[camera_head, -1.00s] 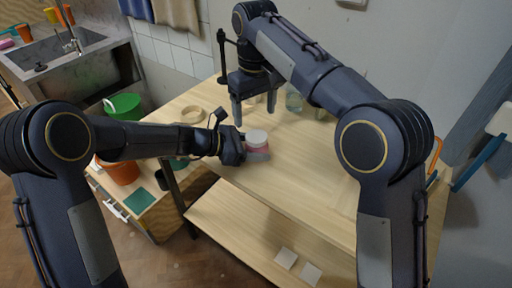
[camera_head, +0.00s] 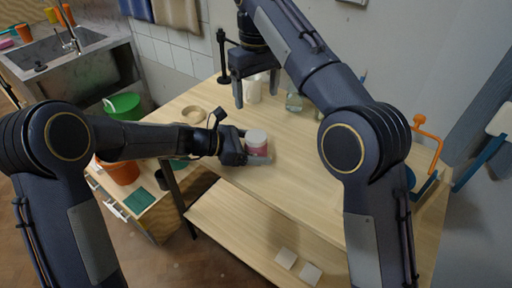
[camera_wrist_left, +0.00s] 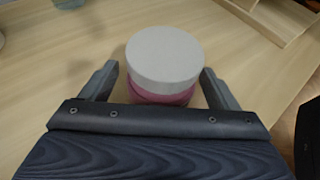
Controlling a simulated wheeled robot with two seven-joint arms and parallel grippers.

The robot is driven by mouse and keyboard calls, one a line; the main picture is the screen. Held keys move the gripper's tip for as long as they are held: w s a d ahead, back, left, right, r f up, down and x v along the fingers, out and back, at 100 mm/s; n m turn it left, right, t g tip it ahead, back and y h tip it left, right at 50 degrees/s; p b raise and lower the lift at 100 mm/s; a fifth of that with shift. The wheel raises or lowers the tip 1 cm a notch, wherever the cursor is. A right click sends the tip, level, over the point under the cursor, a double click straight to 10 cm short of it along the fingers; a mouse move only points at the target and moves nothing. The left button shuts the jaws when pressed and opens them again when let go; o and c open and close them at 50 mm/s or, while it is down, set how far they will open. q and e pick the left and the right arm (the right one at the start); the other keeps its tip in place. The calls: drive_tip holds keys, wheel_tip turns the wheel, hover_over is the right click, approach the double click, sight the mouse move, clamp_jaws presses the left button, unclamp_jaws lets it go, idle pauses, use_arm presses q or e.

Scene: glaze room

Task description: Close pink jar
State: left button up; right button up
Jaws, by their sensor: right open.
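The pink jar (camera_head: 259,148) stands upright on the table, with a pale grey-white lid (camera_head: 257,136) on top. In the left wrist view the lid (camera_wrist_left: 165,57) covers the mouth of the pink body (camera_wrist_left: 162,96) and looks level; I cannot tell how tightly it is seated. My right gripper (camera_head: 256,98) is open and empty, up and behind the jar, clear of the lid.
A white bottle (camera_head: 253,90) and a glass jar (camera_head: 294,101) stand at the table's back, near my right gripper. A wooden ring (camera_head: 193,115) lies to the left. An orange-and-blue tool (camera_head: 428,150) is at the right edge. The table right of the jar is clear.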

use_arm(q)
drive_tip(key=shift+a, duration=0.1)
drive_tip(key=v, duration=0.7)
drive_tip(key=shift+s+a+r, duration=0.15)
drive_tip(key=shift+a, duration=0.15)
use_arm(e)
drive_tip(key=shift+r, duration=0.1)
